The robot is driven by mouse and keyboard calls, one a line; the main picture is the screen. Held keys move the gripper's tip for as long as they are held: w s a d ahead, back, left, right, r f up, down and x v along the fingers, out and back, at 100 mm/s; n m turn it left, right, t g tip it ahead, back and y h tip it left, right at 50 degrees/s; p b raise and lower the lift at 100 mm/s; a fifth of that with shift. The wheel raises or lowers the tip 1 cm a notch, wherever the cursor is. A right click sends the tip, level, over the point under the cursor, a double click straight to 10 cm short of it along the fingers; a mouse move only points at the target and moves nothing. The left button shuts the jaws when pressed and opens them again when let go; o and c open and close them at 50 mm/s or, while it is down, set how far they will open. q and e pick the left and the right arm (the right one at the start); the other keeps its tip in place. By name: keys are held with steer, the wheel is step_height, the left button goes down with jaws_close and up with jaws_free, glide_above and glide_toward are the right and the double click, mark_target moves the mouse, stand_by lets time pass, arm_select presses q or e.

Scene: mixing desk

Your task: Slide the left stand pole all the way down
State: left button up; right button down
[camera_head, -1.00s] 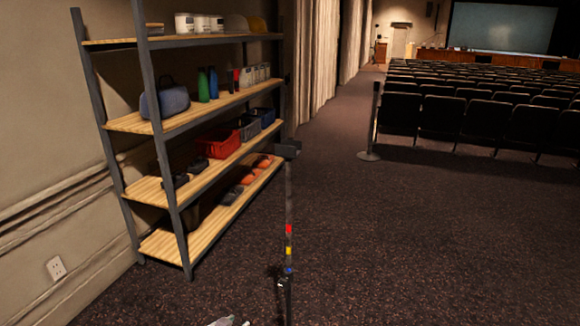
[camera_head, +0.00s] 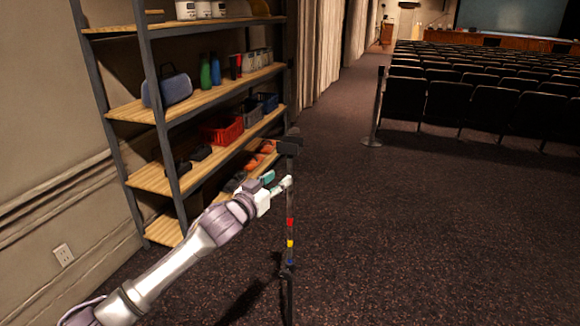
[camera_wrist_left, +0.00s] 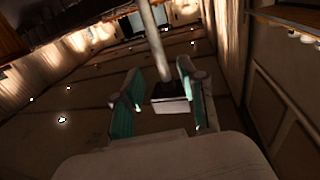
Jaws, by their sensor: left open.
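The stand pole (camera_head: 290,205) is a thin dark upright with a black block at its top (camera_head: 289,146) and red, yellow and blue bands lower down. My left gripper (camera_head: 277,180) is open, with teal pads, just below the top block at the pole's upper part. In the left wrist view the pale pole (camera_wrist_left: 152,40) and the dark block (camera_wrist_left: 170,98) show between and beyond the open fingers (camera_wrist_left: 157,88). I cannot tell whether the fingers touch the pole. The stand's foot is not clear against the dark carpet. My right gripper is not in view.
A shelf rack (camera_head: 165,109) with bottles, baskets and a blue bag stands behind the arm at left. The carpet right of the stand is clear.

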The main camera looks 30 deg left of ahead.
mark_target(289, 171)
arm_select(q)
steer(key=w+p, duration=0.1)
steer(key=w, duration=0.6)
steer(key=shift+w+a, duration=0.1)
jaws_close()
